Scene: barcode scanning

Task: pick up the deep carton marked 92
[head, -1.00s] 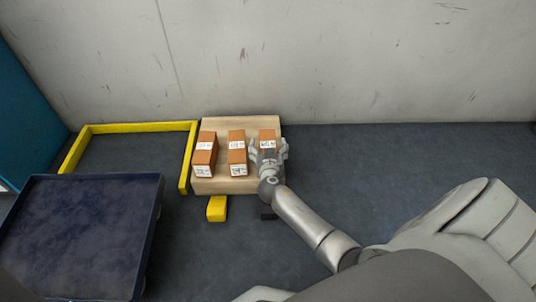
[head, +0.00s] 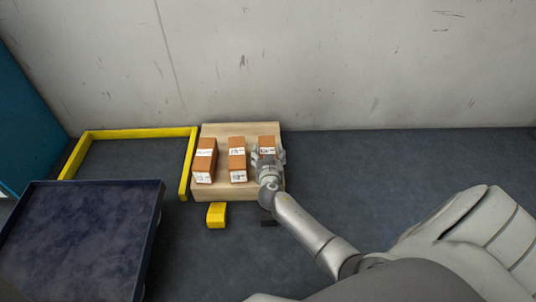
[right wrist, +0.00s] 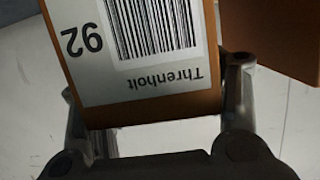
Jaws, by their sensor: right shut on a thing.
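The deep carton marked 92 (right wrist: 105,85) fills the middle of the right wrist view, its white label with barcode, "92" and "Threnholt" upside down. In the head view it is the rightmost orange-brown carton (head: 267,142) on the wooden pallet (head: 243,129), and its near end is hidden by my gripper. My right gripper (head: 268,158) is shut on this carton, with a finger on either side of it. I cannot tell whether the carton is clear of the pallet. My left gripper is not in view.
Two more orange-brown cartons stand to the left on the pallet, the middle one (head: 237,158) and the left one (head: 205,160). A yellow floor frame (head: 140,133) lies left of the pallet. A dark blue platform (head: 80,240) is at the lower left. The wall rises behind.

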